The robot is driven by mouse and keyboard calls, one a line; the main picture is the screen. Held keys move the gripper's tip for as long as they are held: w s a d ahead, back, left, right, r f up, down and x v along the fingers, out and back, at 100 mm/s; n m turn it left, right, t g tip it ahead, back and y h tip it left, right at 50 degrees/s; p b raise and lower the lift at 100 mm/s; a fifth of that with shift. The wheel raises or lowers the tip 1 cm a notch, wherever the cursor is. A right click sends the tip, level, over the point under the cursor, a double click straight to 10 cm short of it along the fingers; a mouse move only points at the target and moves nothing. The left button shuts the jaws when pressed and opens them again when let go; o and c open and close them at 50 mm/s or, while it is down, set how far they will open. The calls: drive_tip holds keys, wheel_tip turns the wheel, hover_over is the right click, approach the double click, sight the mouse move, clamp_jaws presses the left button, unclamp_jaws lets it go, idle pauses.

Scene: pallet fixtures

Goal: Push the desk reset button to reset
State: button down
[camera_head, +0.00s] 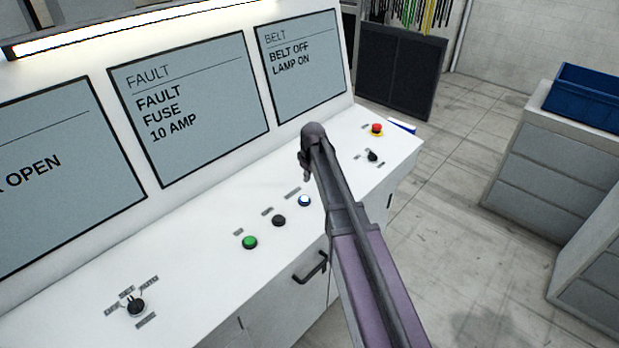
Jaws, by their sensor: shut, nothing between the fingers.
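A white desk (215,285) carries a row of three push buttons: a green one (249,242), a black one (278,220) and a white one with a blue rim (304,200). Their small labels are too small to read, so I cannot tell by text which is the reset button. My gripper (306,176) is small and dark at the far end of my arm, over the desk top beyond the white button. It is shut and empty, apart from the buttons in the picture. Its height above the desk is unclear. My arm hides part of the desk's right half.
Screens stand behind the desk top; the middle one (190,110) reads "FAULT FUSE 10 AMP". A handle (311,268) juts from the desk front.

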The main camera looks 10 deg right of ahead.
sight(304, 199)
drive_tip(key=shift+w+a+f+b, duration=0.1)
drive_tip(key=shift+w+f+b, duration=0.1)
drive_tip(key=shift+f+b, duration=1.35)
drive_tip(key=shift+w+a+f+b, duration=0.15)
drive_tip(key=shift+w+f+b, duration=0.1)
drive_tip(key=shift+f+b, duration=1.25)
drive_tip(key=shift+w+a+f+b, duration=0.1)
drive_tip(key=shift+w+f+b, duration=0.1)
drive_tip(key=shift+f+b, duration=1.35)
drive_tip(key=shift+f, duration=0.15)
